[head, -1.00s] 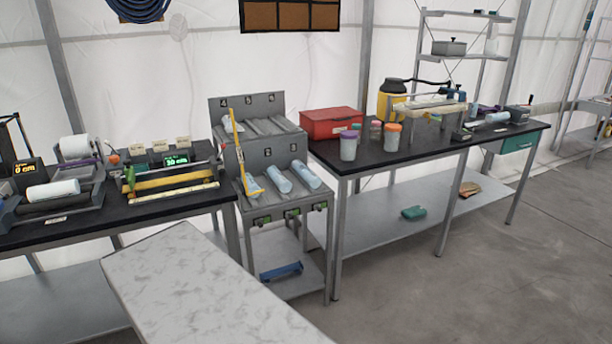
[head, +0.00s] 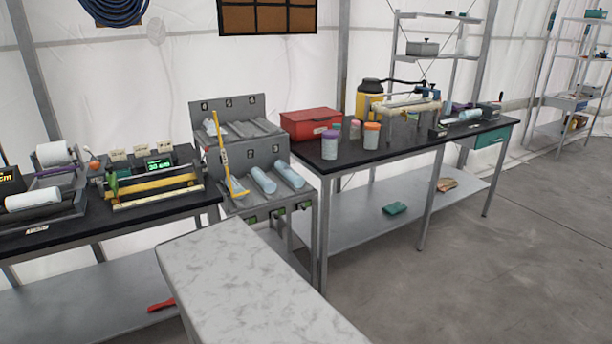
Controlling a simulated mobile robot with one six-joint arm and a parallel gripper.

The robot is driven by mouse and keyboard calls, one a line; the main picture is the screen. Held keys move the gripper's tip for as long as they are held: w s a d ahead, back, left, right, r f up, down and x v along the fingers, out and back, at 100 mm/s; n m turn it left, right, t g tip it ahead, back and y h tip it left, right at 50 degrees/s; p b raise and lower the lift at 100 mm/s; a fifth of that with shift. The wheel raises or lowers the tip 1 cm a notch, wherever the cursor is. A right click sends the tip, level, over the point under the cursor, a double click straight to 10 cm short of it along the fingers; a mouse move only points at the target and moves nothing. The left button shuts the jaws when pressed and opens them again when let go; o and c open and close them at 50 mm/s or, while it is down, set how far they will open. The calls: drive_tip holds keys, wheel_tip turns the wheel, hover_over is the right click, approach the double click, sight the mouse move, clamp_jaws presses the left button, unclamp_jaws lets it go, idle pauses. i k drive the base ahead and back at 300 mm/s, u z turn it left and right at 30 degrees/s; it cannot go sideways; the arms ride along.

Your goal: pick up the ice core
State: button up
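Pale blue cylinders that look like ice cores lie in the sloped slots of a grey tiered rack. One core (head: 263,180) lies in the middle slot and another core (head: 290,174) in the slot to its right. A yellow tool (head: 226,165) leans over the left slot, and a further pale blue piece beneath it is partly hidden. Another pale blue cylinder (head: 468,115) lies in a device on the right bench. I cannot tell which one is the ice core of the task. My gripper is not in view.
A pale marbled slab (head: 245,280) fills the near foreground, before the rack (head: 275,150). The left bench (head: 130,213) holds a paper roll and measuring devices. The right bench (head: 400,150) holds a red box (head: 311,124), jars and a yellow jug. The floor at right is clear.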

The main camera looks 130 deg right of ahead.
sight(297, 181)
drive_tip(key=u, duration=1.2)
drive_tip(key=k, duration=0.1)
drive_tip(key=z, duration=2.4)
drive_tip(key=k, duration=0.2)
drive_tip(key=z, duration=2.05)
drive_tip(key=k, duration=0.65)
drive_tip(key=u, duration=0.25)
drive_tip(key=i, duration=0.7)
drive_tip(key=u, duration=0.1)
